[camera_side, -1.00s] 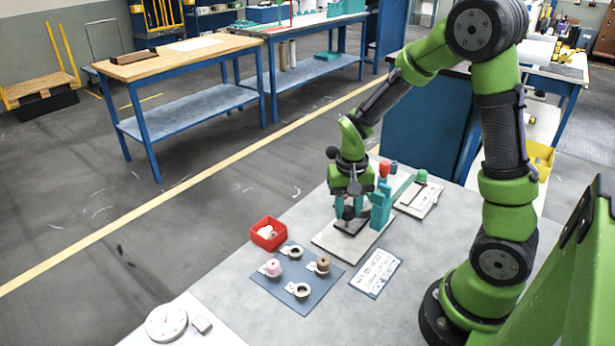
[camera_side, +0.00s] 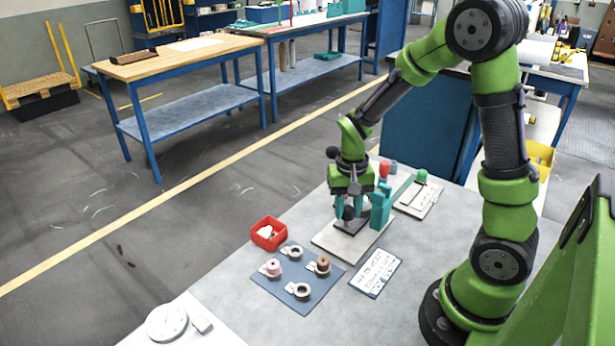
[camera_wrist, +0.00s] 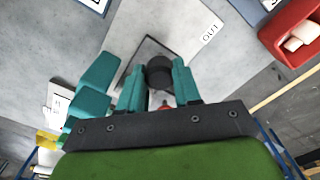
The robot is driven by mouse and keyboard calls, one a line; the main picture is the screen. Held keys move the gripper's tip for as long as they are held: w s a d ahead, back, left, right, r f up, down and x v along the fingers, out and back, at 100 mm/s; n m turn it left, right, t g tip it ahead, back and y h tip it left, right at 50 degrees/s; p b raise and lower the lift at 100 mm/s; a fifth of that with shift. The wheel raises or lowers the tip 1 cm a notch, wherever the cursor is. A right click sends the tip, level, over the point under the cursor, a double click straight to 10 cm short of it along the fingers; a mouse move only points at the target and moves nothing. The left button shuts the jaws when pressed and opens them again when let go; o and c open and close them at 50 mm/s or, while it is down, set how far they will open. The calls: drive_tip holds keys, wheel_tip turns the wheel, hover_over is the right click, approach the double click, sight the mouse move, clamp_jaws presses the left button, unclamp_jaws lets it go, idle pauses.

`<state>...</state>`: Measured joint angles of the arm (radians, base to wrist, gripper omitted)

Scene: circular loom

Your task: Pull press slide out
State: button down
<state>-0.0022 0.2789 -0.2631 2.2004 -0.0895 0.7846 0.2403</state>
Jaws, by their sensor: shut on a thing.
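The press has a pale base plate (camera_side: 325,241) on the grey table, with a teal upright (camera_side: 381,207) and a red knob (camera_side: 384,169) on top. A dark slide plate lies on the base, and its black knob (camera_side: 348,212) stands at the front. My gripper (camera_wrist: 157,84) points down at the press, its teal fingers on either side of the black knob (camera_wrist: 160,72). It is shut on this knob. The base also shows in the wrist view, with the printed word OUT (camera_wrist: 210,33). My gripper partly hides the slide in both views.
A red bin (camera_side: 268,234) stands left of the press. A blue-grey mat (camera_side: 282,281) with several spools and rings lies in front, beside a printed card (camera_side: 375,273). A pale fixture with a green knob (camera_side: 421,177) is behind right. Bare table lies around the base's front edge.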

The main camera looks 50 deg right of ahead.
drive_tip(key=a, duration=0.9)
drive_tip(key=shift+a, duration=0.35)
drive_tip(key=c, duration=0.8)
unclamp_jaws()
drive_tip(key=shift+d, duration=0.1)
wheel_tip(320, 180, up, 17)
